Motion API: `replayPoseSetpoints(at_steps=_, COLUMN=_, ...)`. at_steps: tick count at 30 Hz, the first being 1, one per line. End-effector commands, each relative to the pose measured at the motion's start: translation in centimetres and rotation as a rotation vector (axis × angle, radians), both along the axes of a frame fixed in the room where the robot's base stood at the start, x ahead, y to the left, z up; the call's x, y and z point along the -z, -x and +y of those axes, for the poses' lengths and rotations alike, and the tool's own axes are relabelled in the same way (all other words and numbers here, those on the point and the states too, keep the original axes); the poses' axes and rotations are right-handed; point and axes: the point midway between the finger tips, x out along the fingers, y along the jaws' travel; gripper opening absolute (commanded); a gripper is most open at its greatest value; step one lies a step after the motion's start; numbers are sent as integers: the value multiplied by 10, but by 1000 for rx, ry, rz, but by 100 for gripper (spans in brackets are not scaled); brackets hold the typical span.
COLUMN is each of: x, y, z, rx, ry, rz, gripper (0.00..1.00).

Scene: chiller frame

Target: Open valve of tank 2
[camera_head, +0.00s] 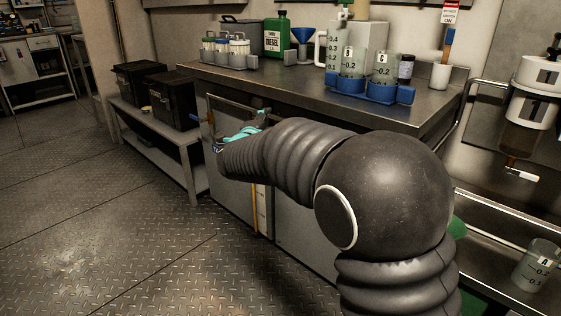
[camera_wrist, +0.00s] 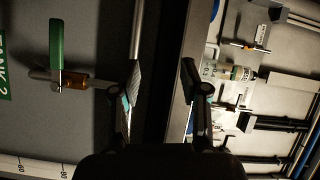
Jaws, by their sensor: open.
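The tank 2 valve shows in the wrist view as a green lever (camera_wrist: 57,45) beside a brass-coloured body (camera_wrist: 74,81) on a short pipe. A green label reading TANK 2 (camera_wrist: 4,65) is cut off at the left edge. My gripper (camera_wrist: 162,95) is open, with nothing between its fingers. The valve lies to the left of its left finger in this view, and the lever looks clear of the fingers. In the head view my gripper (camera_head: 250,128) is partly hidden behind my arm at the front of the steel counter, and I cannot make out the green lever there.
A metal bar (camera_wrist: 137,25) runs close to the left finger. Other valves and pipes, including an orange-handled one (camera_wrist: 245,45), lie farther right in the wrist view. The steel counter (camera_head: 430,105) carries bottles and beakers. Black crates (camera_head: 172,98) stand left; floor (camera_head: 110,220) is open.

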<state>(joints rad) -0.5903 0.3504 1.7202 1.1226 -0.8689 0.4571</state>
Motion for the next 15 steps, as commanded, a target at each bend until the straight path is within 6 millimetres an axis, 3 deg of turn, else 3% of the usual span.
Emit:
replayPoseSetpoints(at_steps=1, x=26, y=-3, z=14, rx=56, ry=-33, rz=-9, gripper=45)
replayPoseSetpoints(at_steps=9, x=114, y=16, z=48, rx=368, ry=-157, rz=-71, gripper=45)
replayPoseSetpoints(at_steps=15, x=144, y=33, z=57, rx=480, ry=-177, rz=-96, gripper=45)
